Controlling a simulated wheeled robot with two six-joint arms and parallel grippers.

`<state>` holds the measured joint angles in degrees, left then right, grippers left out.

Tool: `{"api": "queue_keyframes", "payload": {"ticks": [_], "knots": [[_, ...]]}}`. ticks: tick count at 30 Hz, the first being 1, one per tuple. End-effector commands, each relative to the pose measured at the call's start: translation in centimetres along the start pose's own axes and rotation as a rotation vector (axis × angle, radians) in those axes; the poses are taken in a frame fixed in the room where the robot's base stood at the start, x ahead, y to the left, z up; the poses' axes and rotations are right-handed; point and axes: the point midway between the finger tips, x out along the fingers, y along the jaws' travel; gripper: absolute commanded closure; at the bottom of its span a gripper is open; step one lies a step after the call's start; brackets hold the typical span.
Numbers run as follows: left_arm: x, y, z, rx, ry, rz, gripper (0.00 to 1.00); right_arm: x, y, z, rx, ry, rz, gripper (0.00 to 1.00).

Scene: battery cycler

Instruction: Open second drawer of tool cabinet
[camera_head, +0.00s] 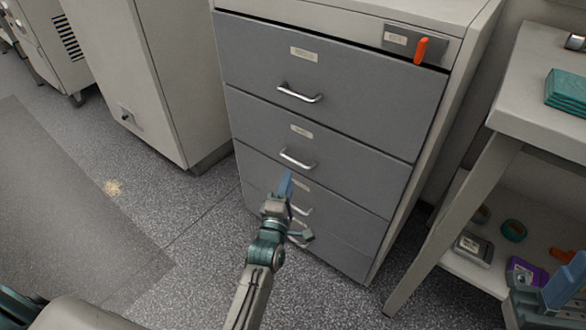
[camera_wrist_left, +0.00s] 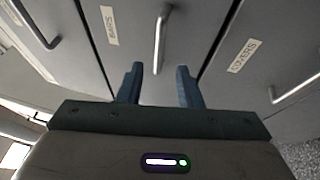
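The grey tool cabinet (camera_head: 345,75) stands ahead with several drawers stacked, all looking shut. The second drawer (camera_head: 360,165) from the top has a silver bar handle (camera_head: 297,160) and a small label. My left gripper (camera_head: 286,182) is in front of the cabinet, just below that handle in the picture. In the left wrist view its two blue fingers (camera_wrist_left: 158,85) are apart with nothing between them. A silver handle (camera_wrist_left: 160,38) lies just beyond the fingertips, lined up with the gap and apparently not touched. My right gripper (camera_head: 563,282) shows only partly at the lower right corner.
An orange-handled item (camera_head: 420,50) sits on the cabinet's upper right front. A table (camera_head: 540,85) with teal folded cloths (camera_head: 567,92) stands at right, its lower shelf (camera_head: 470,272) holding several small items. Open floor (camera_head: 190,270) lies left of my left arm.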

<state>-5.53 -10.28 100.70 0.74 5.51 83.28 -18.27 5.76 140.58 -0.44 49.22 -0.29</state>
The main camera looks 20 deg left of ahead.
Motion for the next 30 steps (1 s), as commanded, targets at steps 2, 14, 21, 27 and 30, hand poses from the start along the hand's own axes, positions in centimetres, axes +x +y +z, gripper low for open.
{"api": "queue_keyframes", "payload": {"ticks": [2, 14, 21, 27, 30], "knots": [[1.5, 0.3, 0.1, 0.000, -0.002, 0.002, 0.68, 0.3, 0.0, -0.1, 0.000, -0.001, 0.000, 0.64], [6.0, 0.2, 0.0, 0.001, -0.001, 0.000, 0.68, 0.5, 0.0, 0.2, 0.005, -0.054, -0.007, 0.64], [6.2, 0.1, 0.0, 0.001, 0.000, -0.001, 0.68, 0.4, 0.0, 0.3, 0.006, -0.062, -0.007, 0.64], [6.2, 0.1, 0.0, 0.001, -0.001, 0.000, 0.93, 0.4, 0.0, 0.3, 0.006, -0.063, -0.008, 0.64], [6.2, 0.1, 0.0, 0.001, -0.001, -0.001, 1.00, 0.4, 0.0, 0.3, 0.006, -0.062, -0.009, 0.64]]}}
